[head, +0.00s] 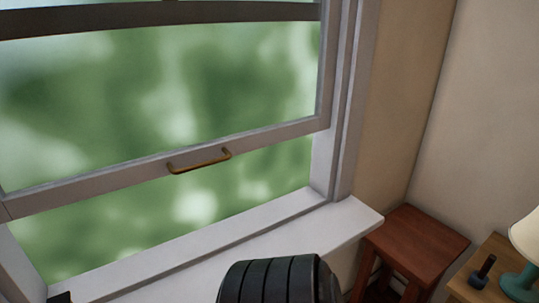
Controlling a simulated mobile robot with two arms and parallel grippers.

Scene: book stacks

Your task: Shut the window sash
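The window sash (110,178) is a grey-white frame, raised, with an open gap between its bottom rail and the sill. A brass handle (199,163) is fixed to the bottom rail, and nothing touches it. The white window sill (245,235) runs below the gap. Blurred green shows through the window. Neither of my grippers can be made out. A dark ribbed part, probably one of my arm links, rises at the bottom middle in front of the sill.
A reddish wooden stool (420,240) stands right of the sill. Beside it a wooden table (492,262) holds a teal lamp with a cream shade (528,235) and a small dark object (483,270). A small black thing (61,297) shows at the bottom left, unclear.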

